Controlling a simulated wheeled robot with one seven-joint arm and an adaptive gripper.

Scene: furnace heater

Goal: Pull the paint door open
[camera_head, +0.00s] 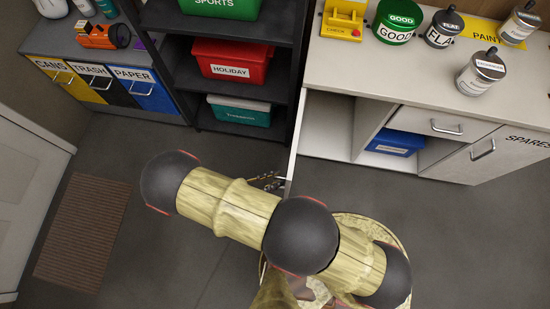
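The paint door (295,150) shows as a thin white panel, nearly edge-on, at the left end of the white cabinet. It stands swung out from the cabinet front, and the compartment (327,125) beside it is open to view. Its outer face and any label are hidden from this angle. Small dark and metallic parts, seemingly of my gripper (268,181), show just left of the door's near end, partly behind my arm. I cannot tell whether the fingers touch the door or its handle, or whether they are open.
The white counter (400,75) holds a yellow box (343,20) and several cans. A drawer (440,124), a blue bin (396,143) and the spares door (488,152) are to the right. A dark shelf (187,75) stands left of the door. Floor is clear right of my base.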

